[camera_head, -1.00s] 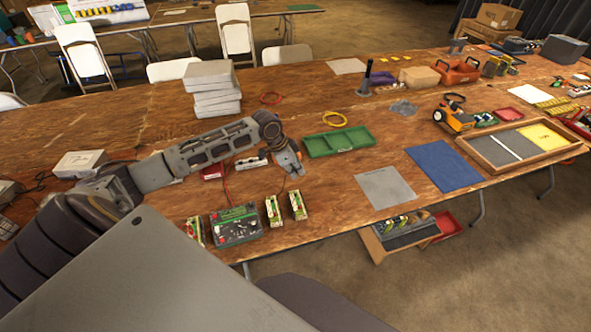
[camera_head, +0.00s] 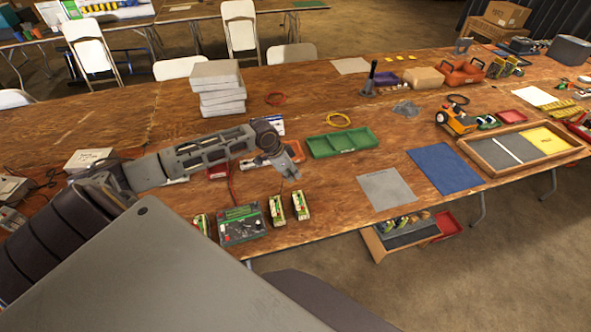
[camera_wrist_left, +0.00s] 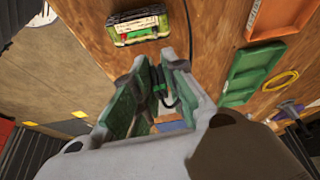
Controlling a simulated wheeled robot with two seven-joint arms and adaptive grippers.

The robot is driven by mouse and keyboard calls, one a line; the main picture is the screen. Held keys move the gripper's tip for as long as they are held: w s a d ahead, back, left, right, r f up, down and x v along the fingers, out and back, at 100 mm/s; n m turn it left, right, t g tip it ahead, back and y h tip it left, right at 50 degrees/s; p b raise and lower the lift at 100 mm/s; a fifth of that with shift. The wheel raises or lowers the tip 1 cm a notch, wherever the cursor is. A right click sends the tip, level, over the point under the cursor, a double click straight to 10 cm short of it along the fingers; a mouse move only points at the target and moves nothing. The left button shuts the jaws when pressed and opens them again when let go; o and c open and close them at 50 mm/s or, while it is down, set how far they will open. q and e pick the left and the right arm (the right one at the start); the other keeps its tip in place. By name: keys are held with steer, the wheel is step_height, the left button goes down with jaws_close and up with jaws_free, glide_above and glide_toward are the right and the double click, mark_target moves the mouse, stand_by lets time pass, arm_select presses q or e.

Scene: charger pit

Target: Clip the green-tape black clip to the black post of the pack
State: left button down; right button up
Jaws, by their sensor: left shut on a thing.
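The pack (camera_head: 239,226) is a dark box with green edges at the front edge of the table, left of centre. A black and green box (camera_wrist_left: 137,27) at the top of the left wrist view looks like the pack, with a red part on it. I cannot make out the black post clearly. My left gripper (camera_head: 292,178) is above the table, behind and to the right of the pack, apart from it. In the left wrist view it is shut on the black clip with green tape (camera_wrist_left: 160,88), which shows between its green pads. My right gripper is out of view.
Two small green-and-cream blocks (camera_head: 276,210) (camera_head: 300,206) stand right of the pack, and another on its left. A green tray (camera_head: 343,143) lies behind my gripper. A red wire (camera_head: 231,185) runs behind the pack. A grey mat (camera_head: 387,188) lies to the right.

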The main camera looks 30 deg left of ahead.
arm_select(q)
steer(key=s+a+n+y+p, duration=0.1)
steer(key=s+a+n+p, duration=0.1)
steer(key=s+a+n, duration=0.3)
steer(key=shift+s+a+t+y+p, duration=0.4)
steer(key=shift+s+a, duration=0.6)
steer(key=shift+s, duration=0.85)
steer(key=shift+s+a+n, duration=0.8)
steer(key=shift+s+a, duration=0.15)
steer(key=shift+s, duration=0.3)
stand_by(0.5)
steer(key=shift+s+a+f+n+g+y+b, duration=0.1)
steer(key=shift+s+a+f+n+g+y, duration=0.4)
steer(key=shift+s+a+n, duration=1.7)
steer(key=shift+s+a+f+n+t+y+b, duration=0.1)
steer(key=shift+s+a+f+n+y, duration=0.25)
steer(key=shift+s+a+n+y, duration=1.7)
steer(key=shift+s+a+f+n+g+h+b, duration=0.1)
steer(key=shift+s+a+f+n+g+h, duration=0.45)
steer(key=shift+s+a, duration=3.05)
steer(key=shift+s+d+r+n+t, duration=0.15)
steer(key=shift+s+d+n+t, duration=0.15)
steer(key=shift+s+d, duration=0.55)
